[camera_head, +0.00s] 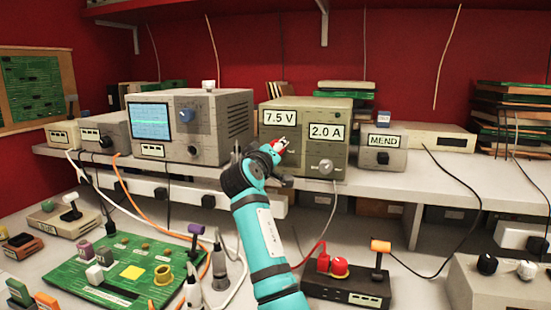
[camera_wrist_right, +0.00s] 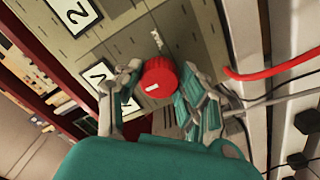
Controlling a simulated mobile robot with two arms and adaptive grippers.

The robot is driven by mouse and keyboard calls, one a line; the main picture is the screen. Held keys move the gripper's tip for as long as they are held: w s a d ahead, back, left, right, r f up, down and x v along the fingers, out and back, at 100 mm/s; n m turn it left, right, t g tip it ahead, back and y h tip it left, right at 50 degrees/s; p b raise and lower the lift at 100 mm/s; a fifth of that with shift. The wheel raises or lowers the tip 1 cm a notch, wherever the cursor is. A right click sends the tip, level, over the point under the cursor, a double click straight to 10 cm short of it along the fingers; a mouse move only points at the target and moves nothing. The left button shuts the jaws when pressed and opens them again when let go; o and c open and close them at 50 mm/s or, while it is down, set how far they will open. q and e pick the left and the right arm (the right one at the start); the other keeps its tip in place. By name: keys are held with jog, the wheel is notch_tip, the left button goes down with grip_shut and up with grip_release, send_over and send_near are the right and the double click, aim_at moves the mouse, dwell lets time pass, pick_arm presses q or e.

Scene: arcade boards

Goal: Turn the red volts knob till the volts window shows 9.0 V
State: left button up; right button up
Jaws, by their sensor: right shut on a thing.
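The grey power supply (camera_head: 340,113) stands on the shelf, and its volts window (camera_head: 279,117) reads 7.5 V. Beside it, the amps window (camera_head: 326,132) reads 2.0 A. The red volts knob (camera_wrist_right: 158,77) shows clearly in the right wrist view, with a white mark on its face. My right gripper (camera_wrist_right: 160,86) is shut on the knob, one finger on each side. In the head view the gripper (camera_head: 279,147) hides most of the knob. My left gripper is not in view.
A silver knob (camera_head: 326,166) sits right of my gripper on the same panel. A MEND box (camera_head: 383,153) stands to the right and an oscilloscope (camera_head: 190,123) to the left. A green circuit board (camera_head: 118,268) and a black terminal box (camera_head: 345,286) lie on the bench below.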

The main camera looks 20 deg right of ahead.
aim_at(280, 110)
jog(key=shift+f+m+b, duration=0.2)
jog(key=shift+m+b, duration=0.8)
jog(key=shift+m, duration=1.3)
jog(key=o, duration=1.1)
jog(key=shift+o, duration=0.2)
jog(key=shift+r, duration=0.1)
notch_tip(280, 110, up, 10)
jog(key=shift+f, duration=0.1)
